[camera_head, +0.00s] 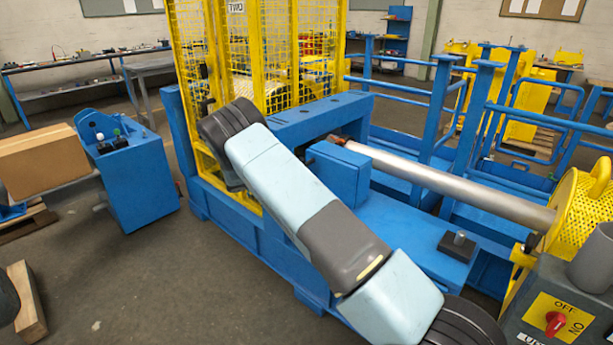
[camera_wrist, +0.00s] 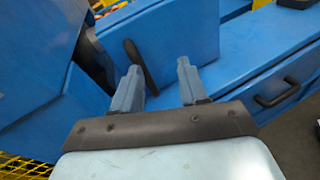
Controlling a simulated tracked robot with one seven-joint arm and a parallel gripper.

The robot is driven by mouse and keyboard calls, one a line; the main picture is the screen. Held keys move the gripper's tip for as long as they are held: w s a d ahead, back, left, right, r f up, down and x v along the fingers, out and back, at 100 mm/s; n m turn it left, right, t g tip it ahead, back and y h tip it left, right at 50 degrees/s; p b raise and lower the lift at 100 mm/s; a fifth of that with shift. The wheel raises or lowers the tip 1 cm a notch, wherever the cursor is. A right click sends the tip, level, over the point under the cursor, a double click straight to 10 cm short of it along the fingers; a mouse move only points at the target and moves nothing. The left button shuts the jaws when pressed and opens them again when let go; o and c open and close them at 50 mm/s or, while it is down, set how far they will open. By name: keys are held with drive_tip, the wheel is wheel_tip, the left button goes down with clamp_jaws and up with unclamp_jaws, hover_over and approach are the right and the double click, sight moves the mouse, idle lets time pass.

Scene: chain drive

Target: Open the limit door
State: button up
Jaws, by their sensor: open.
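In the wrist view a blue box-like panel (camera_wrist: 182,38) with a dark upright handle (camera_wrist: 139,64) fills the upper middle. It looks like the limit door, though no label shows. A dark gap runs along its left side. My gripper (camera_wrist: 158,68) is open and empty in front of this panel. The right finger stands apart, over the panel's lower right. In the head view my arm crosses the blue machine frame (camera_head: 262,238), and my gripper is not visible.
A second dark handle (camera_wrist: 277,92) sits on a lower blue face at the right. In the head view a steel shaft (camera_head: 450,188) runs right to a yellow perforated guard (camera_head: 578,215). A red switch (camera_head: 555,323) is at front right.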

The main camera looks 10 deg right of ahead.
drive_tip(key=w+a+f+n+t+h, duration=0.1)
drive_tip(key=w+a+f+n+t, duration=0.1)
drive_tip(key=a+f+n+t, duration=0.3)
drive_tip(key=w+d, duration=0.2)
drive_tip(key=d, duration=0.2)
drive_tip(key=w+d+f+m+g, duration=0.1)
drive_tip(key=d, duration=0.3)
drive_tip(key=w+d+g, duration=0.1)
drive_tip(key=w+d, duration=0.1)
drive_tip(key=d, duration=0.3)
drive_tip(key=shift+w+d+f+m, duration=0.1)
drive_tip(key=shift+w+f+m, duration=0.1)
drive_tip(key=shift+w+m, duration=0.2)
drive_tip(key=shift+c, duration=0.4)
clamp_jaws()
drive_tip(key=shift+r, duration=0.1)
